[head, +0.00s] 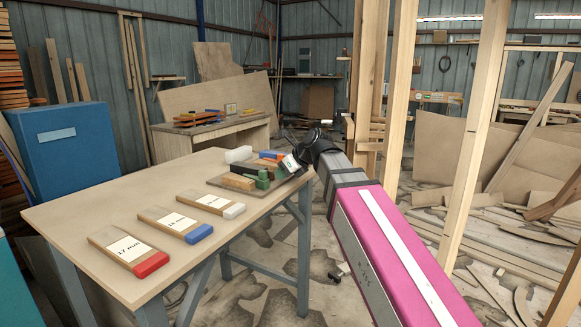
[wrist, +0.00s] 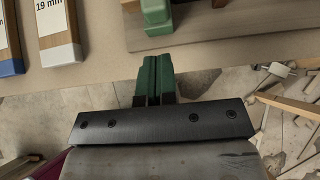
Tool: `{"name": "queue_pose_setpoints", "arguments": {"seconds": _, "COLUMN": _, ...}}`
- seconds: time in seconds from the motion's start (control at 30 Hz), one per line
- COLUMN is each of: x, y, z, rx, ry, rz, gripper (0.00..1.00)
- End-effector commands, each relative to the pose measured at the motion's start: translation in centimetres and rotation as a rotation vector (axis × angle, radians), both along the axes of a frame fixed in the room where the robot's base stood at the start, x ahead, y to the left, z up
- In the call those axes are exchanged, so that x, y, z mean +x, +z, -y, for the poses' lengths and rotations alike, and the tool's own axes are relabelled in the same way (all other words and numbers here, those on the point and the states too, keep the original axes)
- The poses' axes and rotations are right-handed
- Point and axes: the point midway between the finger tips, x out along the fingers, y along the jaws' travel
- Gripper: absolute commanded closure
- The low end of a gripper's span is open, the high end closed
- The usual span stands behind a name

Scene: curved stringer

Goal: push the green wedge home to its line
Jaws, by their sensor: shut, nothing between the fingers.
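The green wedge (head: 262,181) sits at the near right side of a low board fixture (head: 222,181) on the far right part of the table. In the wrist view the green wedge (wrist: 157,17) shows at the top, at the edge of the fixture board (wrist: 200,32). My gripper (wrist: 155,62) has green fingers lying together with nothing between them. The fingertips are just short of the wedge's near end, with a small gap in the picture. In the head view my gripper (head: 277,173) is at the fixture's right side. I cannot make out the line.
A wooden block (head: 238,182) lies beside the wedge, with red and blue pieces (head: 272,155) and a white roll (head: 238,154) behind. Labelled strips with red (head: 128,251), blue (head: 175,224) and white (head: 211,203) ends lie on the table (head: 95,215). Timber posts (head: 474,140) stand at right.

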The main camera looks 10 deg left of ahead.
Motion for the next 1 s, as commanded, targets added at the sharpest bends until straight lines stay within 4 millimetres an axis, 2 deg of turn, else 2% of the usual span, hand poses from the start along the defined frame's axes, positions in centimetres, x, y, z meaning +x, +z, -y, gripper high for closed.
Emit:
{"name": "queue_pose_setpoints", "arguments": {"seconds": 0.1, "x": 0.9, "y": 0.2, "z": -1.9, "rx": 0.001, "ry": 0.002, "rz": 0.001, "gripper": 1.00}}
{"name": "queue_pose_setpoints", "arguments": {"seconds": 0.23, "x": 1.3, "y": 0.2, "z": -3.0, "rx": 0.000, "ry": 0.001, "rz": -0.001, "gripper": 1.00}}
{"name": "queue_pose_setpoints", "arguments": {"seconds": 0.77, "x": 1.6, "y": 0.2, "z": -3.8, "rx": 0.001, "ry": 0.000, "rz": 0.000, "gripper": 1.00}}
{"name": "queue_pose_setpoints", "arguments": {"seconds": 1.0, "x": 3.2, "y": 0.2, "z": -6.1, "rx": -0.001, "ry": 0.000, "rz": 0.000, "gripper": 1.00}}
